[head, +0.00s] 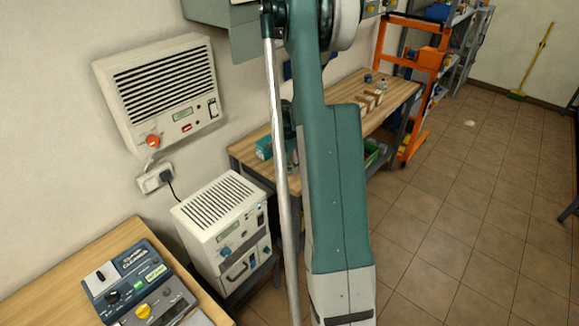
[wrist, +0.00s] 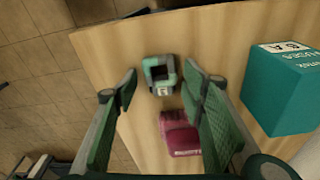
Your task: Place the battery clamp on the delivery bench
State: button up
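My gripper (wrist: 161,88) is open in the wrist view, its two green-padded fingers spread above a wooden bench top (wrist: 110,48). A small grey-teal and black block with a square opening (wrist: 150,75), possibly the battery clamp, lies on the bench between and beyond the fingertips. Clear gaps show between it and both fingers. A dark red piece with a pale label (wrist: 181,136) lies close to it, partly behind the right finger. In the head view my arm hides my gripper and both small pieces. I cannot tell which bench is the delivery bench.
A teal box (wrist: 288,92) stands right of the fingers; it also shows in the head view (head: 264,148). The wooden bench (head: 246,151) holds wooden blocks (head: 370,100) farther back. An orange frame (head: 417,90) stands beyond. Tiled floor (head: 470,200) at right is mostly clear.

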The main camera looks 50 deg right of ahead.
jog(key=shift+r, duration=0.2)
notch_tip(320, 180, up, 12)
jog(key=a, duration=0.1)
jog(key=shift+w+a+p, duration=0.15)
jog(key=shift+a+p, duration=0.05)
jog(key=shift+p, duration=0.25)
dwell(0.4)
jog(key=shift+f, duration=0.1)
dwell(0.5)
jog(key=shift+a, duration=0.1)
